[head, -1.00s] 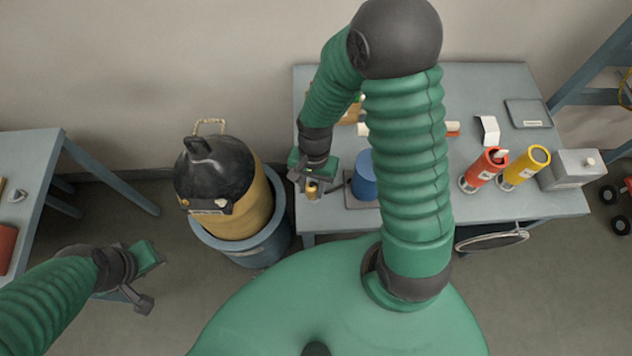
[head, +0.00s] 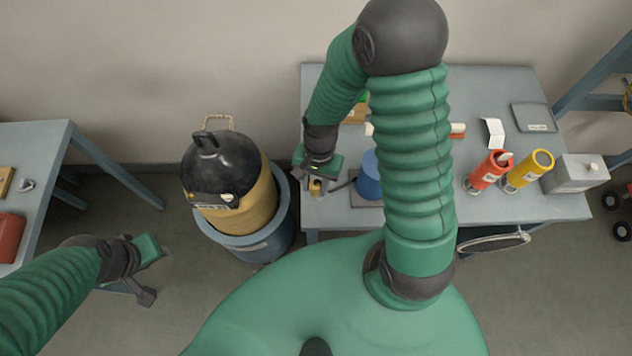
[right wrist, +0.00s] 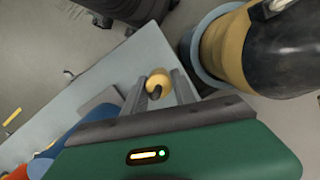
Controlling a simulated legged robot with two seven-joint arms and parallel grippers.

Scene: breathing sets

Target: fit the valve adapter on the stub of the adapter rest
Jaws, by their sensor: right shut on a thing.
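My right gripper (head: 316,189) is above the near left part of the grey table. It is shut on a small brass-yellow piece, seemingly the valve adapter (right wrist: 157,80), held between the fingertips in the right wrist view. In the head view, a grey plate (head: 368,201) with a blue cylinder (head: 369,178) on it stands just right of the gripper, partly hidden by my arm. I cannot make out the adapter rest or its stub for certain. My left gripper (head: 148,272) is over the floor at lower left, away from the table; its jaw opening is unclear.
A black-topped yellow cylinder (head: 232,190) stands in a blue tub (head: 268,238) left of the table (head: 435,212). Red (head: 489,171) and yellow (head: 530,170) tubes and a grey box (head: 574,174) stand at the table's right. Another table (head: 48,160) is at far left.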

